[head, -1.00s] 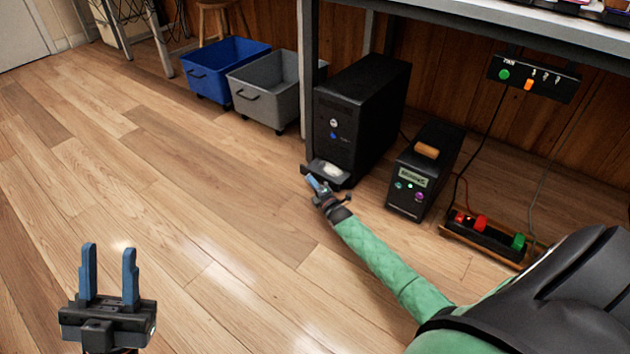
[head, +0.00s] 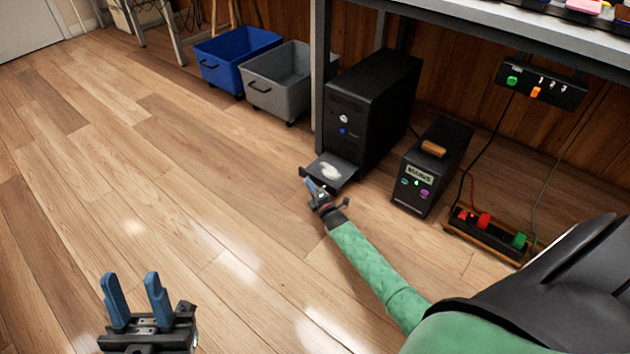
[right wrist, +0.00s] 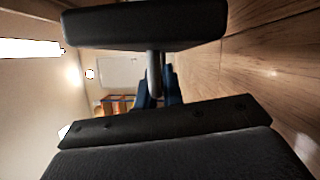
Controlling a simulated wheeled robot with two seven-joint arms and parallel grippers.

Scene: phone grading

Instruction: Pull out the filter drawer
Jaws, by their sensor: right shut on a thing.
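The filter drawer (head: 338,166) is a dark tray with a pale grey patch on it. It sticks out from the bottom front of the black computer tower (head: 368,108) in the head view. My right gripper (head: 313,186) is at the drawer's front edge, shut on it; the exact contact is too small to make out. In the right wrist view blue fingers (right wrist: 160,92) show partly, behind a dark bar and a grey post. My left gripper (head: 137,300) is open and empty above the floor at the lower left, away from the tower.
A smaller black box (head: 432,165) with a display stands right of the tower. A power strip (head: 490,230) with cables lies further right. Grey (head: 280,85) and blue (head: 236,58) bins stand left of the table leg (head: 320,60). Floor in front is clear.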

